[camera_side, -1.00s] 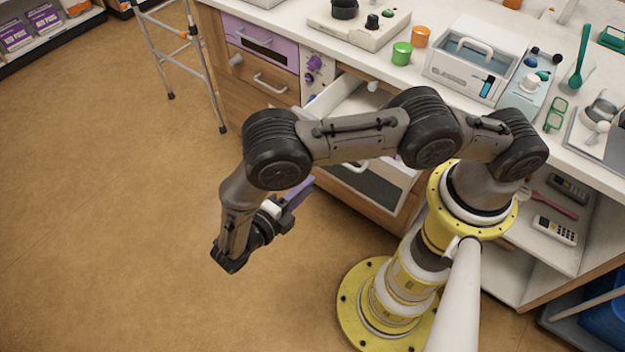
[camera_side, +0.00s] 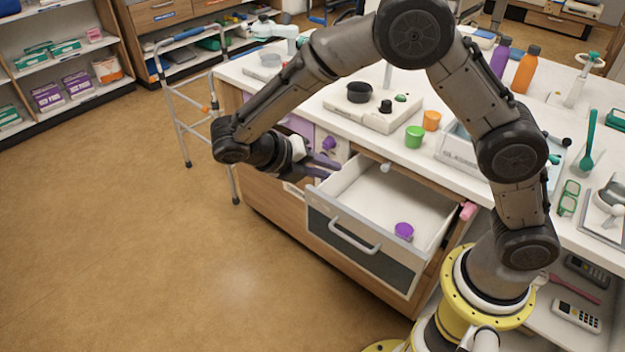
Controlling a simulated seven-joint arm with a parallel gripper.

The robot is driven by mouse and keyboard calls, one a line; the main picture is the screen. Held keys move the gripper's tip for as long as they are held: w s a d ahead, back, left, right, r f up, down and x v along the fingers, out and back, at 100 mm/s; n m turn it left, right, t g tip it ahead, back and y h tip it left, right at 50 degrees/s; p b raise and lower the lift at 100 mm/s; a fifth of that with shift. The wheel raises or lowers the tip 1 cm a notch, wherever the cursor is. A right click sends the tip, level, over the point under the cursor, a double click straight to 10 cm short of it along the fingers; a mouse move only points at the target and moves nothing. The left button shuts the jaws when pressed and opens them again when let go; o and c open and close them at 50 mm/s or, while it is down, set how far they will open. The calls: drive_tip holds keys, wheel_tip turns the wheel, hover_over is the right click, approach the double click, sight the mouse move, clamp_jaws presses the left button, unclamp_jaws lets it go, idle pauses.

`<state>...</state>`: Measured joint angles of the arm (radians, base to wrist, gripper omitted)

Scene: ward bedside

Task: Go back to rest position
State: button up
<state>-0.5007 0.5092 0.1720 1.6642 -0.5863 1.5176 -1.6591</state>
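My gripper (camera_side: 336,166) is held out in front of the counter, at the left end of the open drawer. Its two dark purplish fingers point right and look apart, with nothing seen between them. My arm arches high over the counter and the drawer. The drawer (camera_side: 372,199) is pulled out, with a white inside, a dark front and a pale handle. A purple cup (camera_side: 404,231) is inside it near the front right corner, apart from my gripper.
On the counter (camera_side: 330,122) are a cooktop-like device (camera_side: 375,112), a green cup (camera_side: 414,137), an orange cup (camera_side: 431,120) and bottles (camera_side: 526,69). A walking frame (camera_side: 186,100) stands at the left. The floor in front is clear.

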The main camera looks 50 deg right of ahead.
drive_tip(key=s+d+r+m+t+y, duration=0.3)
drive_tip(key=s+d+r+m+y, duration=0.4)
drive_tip(key=s+r+m, duration=0.4)
drive_tip(key=s+a+m+t+y, duration=0.1)
drive_tip(key=s+m+t, duration=0.4)
drive_tip(key=m, duration=1.1)
drive_tip(key=s+y, duration=0.1)
drive_tip(key=s, duration=0.2)
drive_tip(key=shift+a+f+m+y, duration=0.2)
drive_tip(key=shift+a+m+y, duration=0.1)
drive_tip(key=shift+m+y, duration=0.1)
